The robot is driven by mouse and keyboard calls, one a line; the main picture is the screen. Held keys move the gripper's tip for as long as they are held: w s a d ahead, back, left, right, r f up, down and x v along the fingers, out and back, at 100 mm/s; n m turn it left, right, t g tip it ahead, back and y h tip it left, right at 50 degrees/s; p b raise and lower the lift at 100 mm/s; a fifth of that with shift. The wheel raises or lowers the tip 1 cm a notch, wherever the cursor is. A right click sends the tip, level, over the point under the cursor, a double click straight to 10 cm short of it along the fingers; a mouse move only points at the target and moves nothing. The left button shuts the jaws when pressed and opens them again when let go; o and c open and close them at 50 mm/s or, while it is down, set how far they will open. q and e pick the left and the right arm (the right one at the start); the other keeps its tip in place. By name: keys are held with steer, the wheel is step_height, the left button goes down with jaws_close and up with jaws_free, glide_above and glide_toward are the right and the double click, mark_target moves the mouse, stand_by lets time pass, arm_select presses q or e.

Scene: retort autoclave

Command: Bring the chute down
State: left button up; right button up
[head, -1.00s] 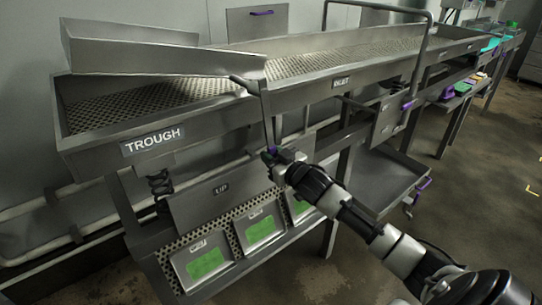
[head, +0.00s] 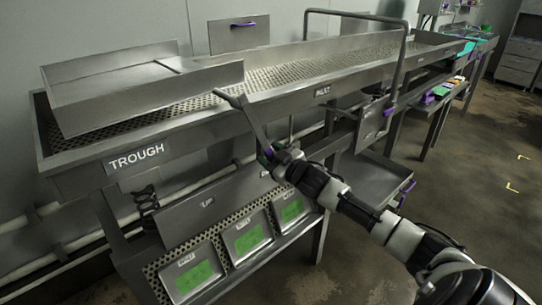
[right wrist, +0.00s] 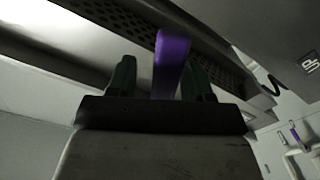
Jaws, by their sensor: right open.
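The chute (head: 150,97) is an open grey metal channel over the left end of the trough (head: 85,168). It lies low, nearly in line with the trough's rim; I cannot tell whether it touches the trough. A grey lever (head: 252,118) slants from the chute's right end down to my right gripper (head: 271,155). In the right wrist view, a purple grip (right wrist: 171,62) stands between the two dark green fingers of my right gripper (right wrist: 160,80), which is open around it. My left gripper is out of view.
A plate marked LIP (head: 208,210) hangs below the trough, above several green-screened panels (head: 250,238). A bent metal rail (head: 402,60) rises over the long perforated table. A lower drawer (head: 375,178) is at right.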

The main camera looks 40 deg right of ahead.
steer(key=shift+s+f, duration=0.15)
steer(key=shift+s, duration=0.1)
steer(key=s+b, duration=0.2)
steer(key=s, duration=0.8)
steer(key=shift+s+d, duration=0.15)
steer(key=shift+d, duration=0.25)
